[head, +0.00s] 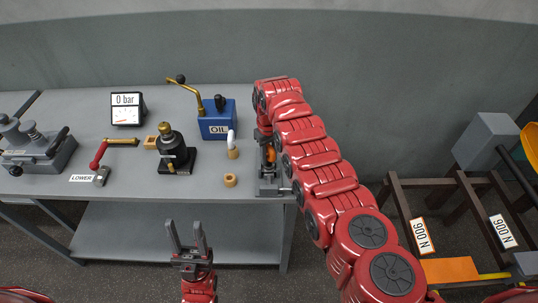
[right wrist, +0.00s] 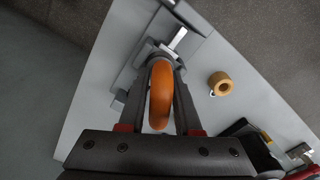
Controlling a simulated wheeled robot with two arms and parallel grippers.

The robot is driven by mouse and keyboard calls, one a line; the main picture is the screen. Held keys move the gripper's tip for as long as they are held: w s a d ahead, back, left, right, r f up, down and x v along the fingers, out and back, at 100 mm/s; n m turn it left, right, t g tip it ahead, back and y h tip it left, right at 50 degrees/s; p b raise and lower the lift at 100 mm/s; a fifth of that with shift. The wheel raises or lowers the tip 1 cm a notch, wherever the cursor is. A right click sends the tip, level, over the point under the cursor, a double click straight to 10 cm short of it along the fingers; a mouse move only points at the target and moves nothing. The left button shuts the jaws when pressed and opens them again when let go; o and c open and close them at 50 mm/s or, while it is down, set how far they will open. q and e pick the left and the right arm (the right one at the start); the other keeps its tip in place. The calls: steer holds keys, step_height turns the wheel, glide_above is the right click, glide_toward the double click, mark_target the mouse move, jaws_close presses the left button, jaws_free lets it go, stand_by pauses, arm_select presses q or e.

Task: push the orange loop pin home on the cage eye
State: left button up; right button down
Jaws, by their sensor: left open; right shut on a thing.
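The orange loop pin (right wrist: 161,95) stands between the fingers of my right gripper (right wrist: 158,100) in the right wrist view, which is shut on its loop. In the head view only a bit of the orange loop (head: 271,154) shows beside my right gripper (head: 266,150). The grey cage eye (head: 269,188) sits at the bench's right end, just below the gripper. A bright metal piece (right wrist: 178,38) shows past the loop; I cannot tell how deep the pin sits. My left gripper (head: 188,242) is open and empty, in front of the bench.
Dark fork frames (head: 440,205) stand on the right.

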mark_target(269, 146)
steer(key=shift+f+b, duration=0.5)
steer(key=shift+f, duration=0.2)
steer(key=shift+s+r, duration=0.1)
steer(key=shift+r, duration=0.05)
steer(key=shift+r+p, duration=0.65)
steer(key=shift+r, duration=0.25)
steer(key=shift+r+p, duration=0.35)
steer(key=shift+r, duration=0.9)
steer(key=shift+f+b, duration=1.25)
steer(key=shift+f, duration=0.85)
steer(key=c, duration=0.5)
jaws_free()
steer(key=shift+o, duration=0.2)
steer(key=o, duration=0.5)
steer(key=shift+c, duration=0.2)
steer(key=shift+r, duration=0.1)
